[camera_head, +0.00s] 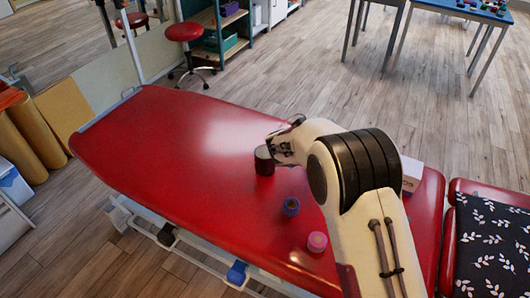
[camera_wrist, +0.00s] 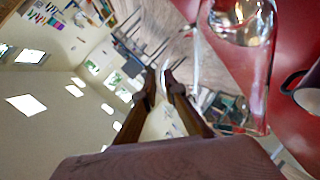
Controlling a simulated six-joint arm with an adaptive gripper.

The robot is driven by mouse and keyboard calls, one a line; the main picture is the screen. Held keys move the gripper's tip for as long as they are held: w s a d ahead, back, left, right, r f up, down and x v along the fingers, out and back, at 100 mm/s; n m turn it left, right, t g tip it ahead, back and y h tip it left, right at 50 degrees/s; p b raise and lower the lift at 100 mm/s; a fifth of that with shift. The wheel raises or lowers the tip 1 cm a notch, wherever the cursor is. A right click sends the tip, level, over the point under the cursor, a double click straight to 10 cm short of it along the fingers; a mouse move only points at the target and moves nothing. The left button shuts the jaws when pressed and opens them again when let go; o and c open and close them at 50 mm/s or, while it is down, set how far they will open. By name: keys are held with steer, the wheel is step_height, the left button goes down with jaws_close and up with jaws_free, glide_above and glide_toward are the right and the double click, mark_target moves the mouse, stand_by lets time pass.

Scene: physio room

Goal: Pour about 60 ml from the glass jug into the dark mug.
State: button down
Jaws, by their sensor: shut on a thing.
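The dark mug (camera_head: 264,164) stands on the red treatment table; part of it shows at the right edge of the wrist view (camera_wrist: 296,84). The clear glass jug (camera_wrist: 258,75) fills the upper right of the wrist view, with a shiny rounded area near its top end. My gripper (camera_wrist: 165,75) is shut on the jug's handle, between its two dark fingers. In the head view my gripper (camera_head: 281,146) is just right of the mug, and the jug is hard to make out there. The wrist picture is strongly rolled. I cannot tell whether liquid is flowing.
The red table (camera_head: 170,130) is clear to the left of the mug. A white box (camera_head: 411,172) is behind my arm. A patterned dark cushion (camera_head: 495,245) lies at the right.

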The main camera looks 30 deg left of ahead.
steer(key=shift+s+a+r+n+t+h, duration=0.1)
steer(key=shift+s+a+n+t+h, duration=0.15)
steer(key=shift+a, duration=0.2)
steer(key=shift+s+a+r+n+t+h, duration=0.15)
steer(key=shift+a+n, duration=0.1)
steer(key=shift+a, duration=0.15)
steer(key=shift+s+a+f+n+t+h, duration=0.15)
steer(key=shift+s+a+n+t+h, duration=0.05)
steer(key=shift+a+n+t, duration=0.2)
steer(key=shift+s+a+f+n+t+h, duration=0.2)
steer(key=shift+a+n, duration=0.1)
steer(key=shift+a, duration=0.2)
steer(key=shift+s+a+r+n+t+h, duration=0.1)
steer(key=shift+s+a+n+t+h, duration=0.2)
steer(key=shift+a+n+t, duration=0.25)
steer(key=s+a+r+n+t, duration=0.2)
steer(key=a+n, duration=0.1)
steer(key=a, duration=0.2)
steer(key=shift+a+r+h, duration=0.15)
steer(key=shift+r+h, duration=0.15)
steer(key=shift+r, duration=0.05)
steer(key=shift+s+a+r+n+t+p, duration=0.35)
steer(key=shift+s+a+n+t, duration=0.15)
steer(key=shift+a, duration=0.25)
steer(key=shift+w+d, duration=0.15)
